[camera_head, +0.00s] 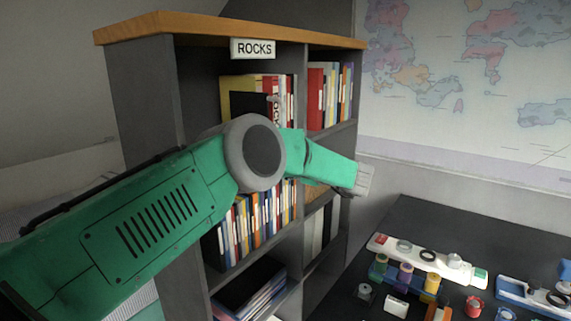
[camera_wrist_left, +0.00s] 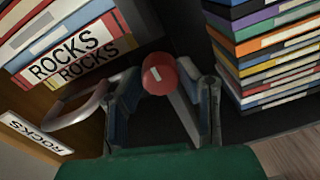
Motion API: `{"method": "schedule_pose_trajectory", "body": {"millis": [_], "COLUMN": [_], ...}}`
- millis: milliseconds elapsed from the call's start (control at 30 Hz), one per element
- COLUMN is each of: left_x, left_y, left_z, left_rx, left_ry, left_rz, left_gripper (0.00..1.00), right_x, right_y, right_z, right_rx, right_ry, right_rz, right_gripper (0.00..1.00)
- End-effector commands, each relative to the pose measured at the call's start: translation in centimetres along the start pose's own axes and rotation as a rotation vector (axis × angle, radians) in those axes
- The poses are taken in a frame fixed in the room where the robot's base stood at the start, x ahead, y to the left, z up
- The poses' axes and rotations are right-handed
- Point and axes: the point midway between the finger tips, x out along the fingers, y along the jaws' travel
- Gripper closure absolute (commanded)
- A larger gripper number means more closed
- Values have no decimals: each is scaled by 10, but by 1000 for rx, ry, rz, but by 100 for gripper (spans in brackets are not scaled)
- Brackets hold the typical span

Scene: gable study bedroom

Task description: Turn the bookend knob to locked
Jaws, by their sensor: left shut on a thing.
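In the left wrist view a round red knob (camera_wrist_left: 160,75) with a small pale mark on its face sits between the fingers of my left gripper (camera_wrist_left: 168,80). The gripper is shut on the knob's sides. I cannot read a locked or unlocked position from the mark. Books with ROCKS on the spine (camera_wrist_left: 78,58) stand close by. The bookend body is dark and hard to tell from the shelf. In the head view my left forearm crosses the bookcase (camera_head: 150,90), and knob and fingertips are not discernible. My right gripper is not in view.
A ROCKS label (camera_head: 253,48) hangs at the bookcase top. Rows of books (camera_head: 255,220) fill the lower shelf. A dark desk (camera_head: 420,225) at the right holds a white tool strip (camera_head: 425,258) and several small coloured parts. A pale curved loop (camera_wrist_left: 75,112) lies beside the left fingers.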

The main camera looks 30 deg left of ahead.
Motion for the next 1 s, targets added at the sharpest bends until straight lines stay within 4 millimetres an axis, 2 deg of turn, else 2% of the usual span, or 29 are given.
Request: {"method": "schedule_pose_trajectory", "body": {"millis": [33,67,100,467,567,900,1000], "left_x": [3,3,3,-6,-18,-87,-102], "left_y": [-2,-2,-2,1,0,-2,-2], "left_z": [-1,-1,0,0,0,2,2], "left_rx": [4,4,3,0,0,1,0], "left_ry": [4,4,4,1,-2,0,0], "left_rz": [-3,-3,-2,2,3,0,-1], "left_gripper": [66,56,49,49,49,49,49], "right_x": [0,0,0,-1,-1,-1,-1], "right_y": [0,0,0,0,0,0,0], "right_z": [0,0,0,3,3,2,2], "right_rx": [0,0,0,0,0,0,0], "right_ry": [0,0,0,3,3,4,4], "right_rz": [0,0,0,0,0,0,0], "right_gripper": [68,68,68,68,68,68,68]}}
